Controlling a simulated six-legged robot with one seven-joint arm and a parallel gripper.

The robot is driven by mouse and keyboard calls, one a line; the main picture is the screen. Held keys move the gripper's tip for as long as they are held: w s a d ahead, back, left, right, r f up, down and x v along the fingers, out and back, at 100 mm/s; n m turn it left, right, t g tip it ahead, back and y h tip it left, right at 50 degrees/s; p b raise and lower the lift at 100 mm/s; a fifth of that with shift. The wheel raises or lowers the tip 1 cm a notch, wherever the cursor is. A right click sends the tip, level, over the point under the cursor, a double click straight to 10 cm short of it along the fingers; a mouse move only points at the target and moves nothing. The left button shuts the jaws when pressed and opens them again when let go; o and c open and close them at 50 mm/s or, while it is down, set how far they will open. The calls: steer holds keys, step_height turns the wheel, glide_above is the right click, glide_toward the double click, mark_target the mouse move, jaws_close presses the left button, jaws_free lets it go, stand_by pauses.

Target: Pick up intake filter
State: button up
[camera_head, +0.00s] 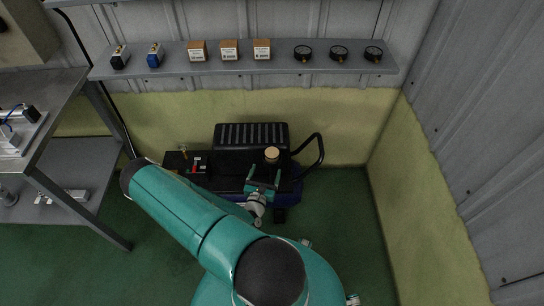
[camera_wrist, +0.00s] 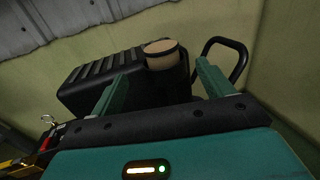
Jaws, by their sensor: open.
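The intake filter looks to be the short tan cylinder (camera_head: 272,156) with a dark band, upright on the black compressor (camera_head: 251,136) by the back wall. In the wrist view the tan cylinder (camera_wrist: 163,60) is ahead of my gripper (camera_wrist: 162,76), between the directions of its two fingers. My gripper (camera_head: 263,180) is open and empty. Its teal fingers are apart and do not appear to touch the cylinder. The cylinder's lower part is partly hidden in the head view.
A black curved handle (camera_head: 318,150) rises right of the cylinder, near my right finger in the wrist view. A shelf (camera_head: 180,64) above holds boxes and round gauges. A grey workbench (camera_head: 50,85) stands left. Green floor (camera_head: 345,215) at right is clear.

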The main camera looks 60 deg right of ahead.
mark_target(270, 159)
steer(key=x, duration=0.9)
steer(key=shift+s+d, duration=0.1)
steer(key=shift+d, duration=0.2)
steer(key=c, duration=1.1)
